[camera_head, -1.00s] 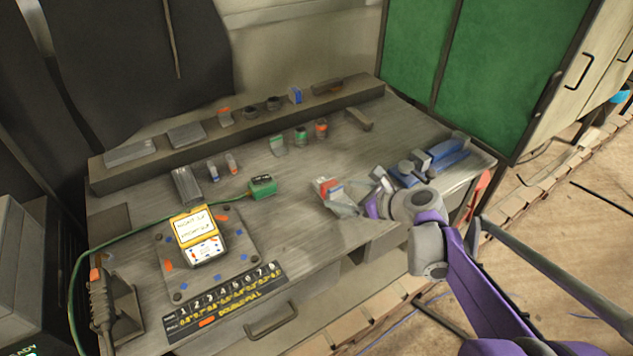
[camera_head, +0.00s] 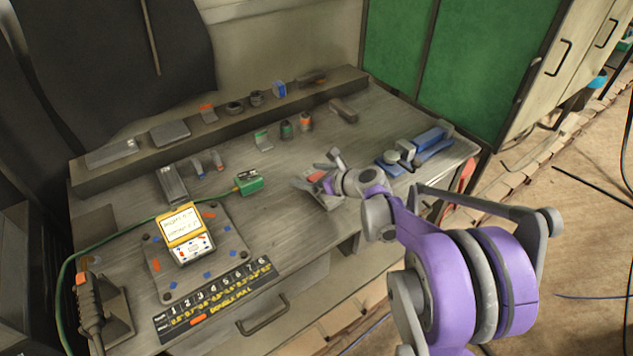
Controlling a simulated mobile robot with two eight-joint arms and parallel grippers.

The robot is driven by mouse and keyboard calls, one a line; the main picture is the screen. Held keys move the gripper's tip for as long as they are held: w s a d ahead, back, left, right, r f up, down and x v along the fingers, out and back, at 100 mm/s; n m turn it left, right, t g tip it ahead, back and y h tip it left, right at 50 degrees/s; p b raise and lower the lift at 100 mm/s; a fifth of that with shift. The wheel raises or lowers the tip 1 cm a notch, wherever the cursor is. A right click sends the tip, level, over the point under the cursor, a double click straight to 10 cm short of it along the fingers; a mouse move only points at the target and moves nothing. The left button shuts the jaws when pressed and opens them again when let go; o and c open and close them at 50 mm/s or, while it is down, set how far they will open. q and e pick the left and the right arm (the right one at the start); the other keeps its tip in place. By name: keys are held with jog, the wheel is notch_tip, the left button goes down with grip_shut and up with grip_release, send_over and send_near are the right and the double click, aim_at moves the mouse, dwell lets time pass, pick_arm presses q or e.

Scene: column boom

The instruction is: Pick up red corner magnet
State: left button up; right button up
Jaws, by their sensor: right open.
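The red corner magnet (camera_head: 316,177) is a small red piece with a pale part, on the right half of the grey workbench. My right gripper (camera_head: 318,178) is over it, with its fingers open on either side of it. The fingers hide part of the magnet, and I cannot tell whether they touch it. My left gripper is not in view.
A yellow meter (camera_head: 186,232) lies on a plate at the front left, beside a green connector (camera_head: 249,182) with a cable. A blue tool (camera_head: 428,143) lies at the right. A raised shelf (camera_head: 225,118) with small parts runs along the back. Bench between connector and gripper is clear.

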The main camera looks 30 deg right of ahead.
grip_shut()
dwell(0.5)
